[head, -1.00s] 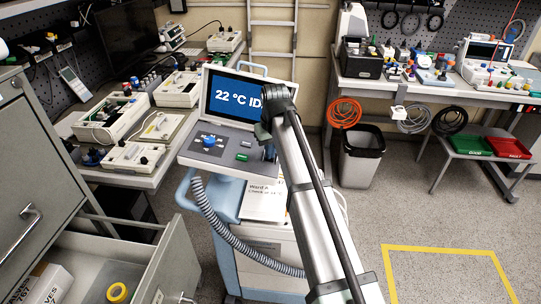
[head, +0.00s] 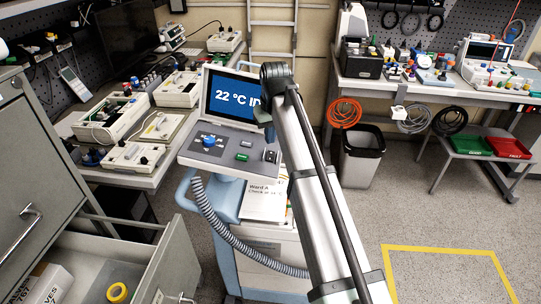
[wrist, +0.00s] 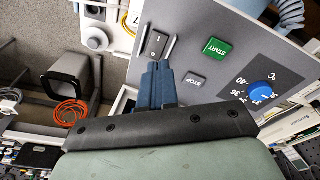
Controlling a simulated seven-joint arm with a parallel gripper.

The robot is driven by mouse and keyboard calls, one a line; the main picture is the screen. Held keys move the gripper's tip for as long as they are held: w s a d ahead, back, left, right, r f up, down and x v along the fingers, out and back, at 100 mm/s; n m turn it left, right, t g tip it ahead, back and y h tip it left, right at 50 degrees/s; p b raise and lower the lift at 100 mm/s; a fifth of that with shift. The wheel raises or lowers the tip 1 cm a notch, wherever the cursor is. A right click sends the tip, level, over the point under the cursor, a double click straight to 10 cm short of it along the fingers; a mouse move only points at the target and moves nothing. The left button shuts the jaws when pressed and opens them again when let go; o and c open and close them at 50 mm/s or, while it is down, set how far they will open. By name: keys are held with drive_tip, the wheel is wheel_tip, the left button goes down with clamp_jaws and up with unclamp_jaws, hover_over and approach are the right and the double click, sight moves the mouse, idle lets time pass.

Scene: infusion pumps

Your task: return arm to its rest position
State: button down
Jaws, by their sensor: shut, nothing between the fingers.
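My gripper (wrist: 157,68) shows in the wrist view with its blue fingers together and nothing held. Its tips are over the grey control panel (head: 225,154), just below the black rocker switch (wrist: 155,45). I cannot tell whether they touch the panel. The green START button (wrist: 215,47), grey STOP button (wrist: 195,80) and blue dial (wrist: 262,92) lie to the right of the fingers.
The panel sits on a blue and white cart (head: 268,250). A grey drawer (head: 150,270) stands open at lower left, with a yellow roll (head: 117,292) inside. A bin (head: 361,155) stands behind my arm. The yellow-taped floor area (head: 440,275) at right is clear.

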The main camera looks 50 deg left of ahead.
drive_tip(key=shift+r, duration=0.5)
